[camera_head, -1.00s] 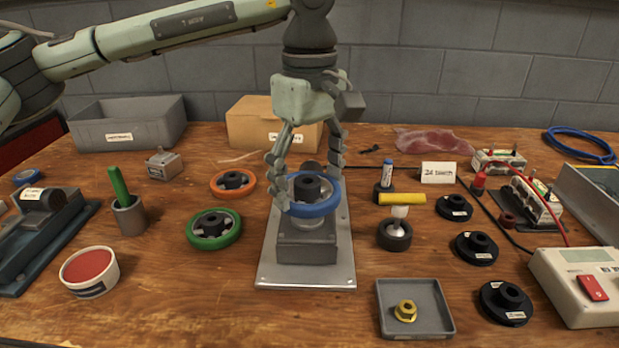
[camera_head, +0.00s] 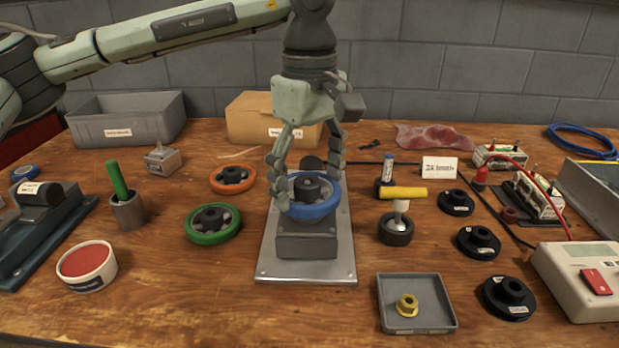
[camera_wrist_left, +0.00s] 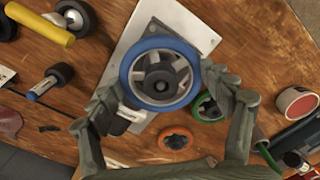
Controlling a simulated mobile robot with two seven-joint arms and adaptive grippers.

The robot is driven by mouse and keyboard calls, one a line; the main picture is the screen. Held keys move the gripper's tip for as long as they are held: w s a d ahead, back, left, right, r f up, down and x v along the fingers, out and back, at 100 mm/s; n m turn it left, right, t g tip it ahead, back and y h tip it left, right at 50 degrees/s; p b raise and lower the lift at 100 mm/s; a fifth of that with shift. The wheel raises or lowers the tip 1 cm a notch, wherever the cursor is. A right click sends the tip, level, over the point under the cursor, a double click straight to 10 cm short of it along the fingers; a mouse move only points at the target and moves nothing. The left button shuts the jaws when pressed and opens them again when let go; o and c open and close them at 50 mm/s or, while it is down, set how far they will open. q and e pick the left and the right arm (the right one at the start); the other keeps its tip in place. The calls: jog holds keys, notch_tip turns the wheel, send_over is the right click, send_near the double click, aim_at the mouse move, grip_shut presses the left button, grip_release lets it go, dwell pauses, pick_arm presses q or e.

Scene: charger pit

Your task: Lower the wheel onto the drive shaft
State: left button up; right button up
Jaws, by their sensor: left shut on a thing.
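My left gripper (camera_head: 306,181) is shut on the blue-rimmed wheel (camera_head: 324,207), with fingers on opposite sides of its rim. The wheel has a dark hub and spokes and is held about level over the grey block (camera_head: 306,246) on a metal base plate (camera_head: 305,271). The drive shaft is hidden under the wheel, so I cannot tell how far the hub is over it. In the left wrist view the wheel (camera_wrist_left: 160,46) sits between the fingertips (camera_wrist_left: 168,98), over the pale plate (camera_wrist_left: 190,20). My right gripper is not in view.
An orange wheel (camera_head: 233,186) and a green wheel (camera_head: 213,237) lie left of the plate. A yellow-headed mallet (camera_head: 403,193) stands right. A grey tray (camera_head: 440,316) holds a brass nut (camera_head: 407,305). Several black flanged hubs lie farther right. A cardboard box (camera_head: 250,125) stands behind.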

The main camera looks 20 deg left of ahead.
aim_at(310, 185)
pick_arm(q)
jog(key=shift+f+b, duration=0.85)
jog(key=shift+f, duration=0.2)
dwell(0.4)
jog(key=o, duration=1.3)
jog(key=shift+c, duration=0.4)
jog(key=shift+c, duration=0.9)
jog(key=shift+r+p, duration=1.9)
jog(key=shift+r, duration=1.15)
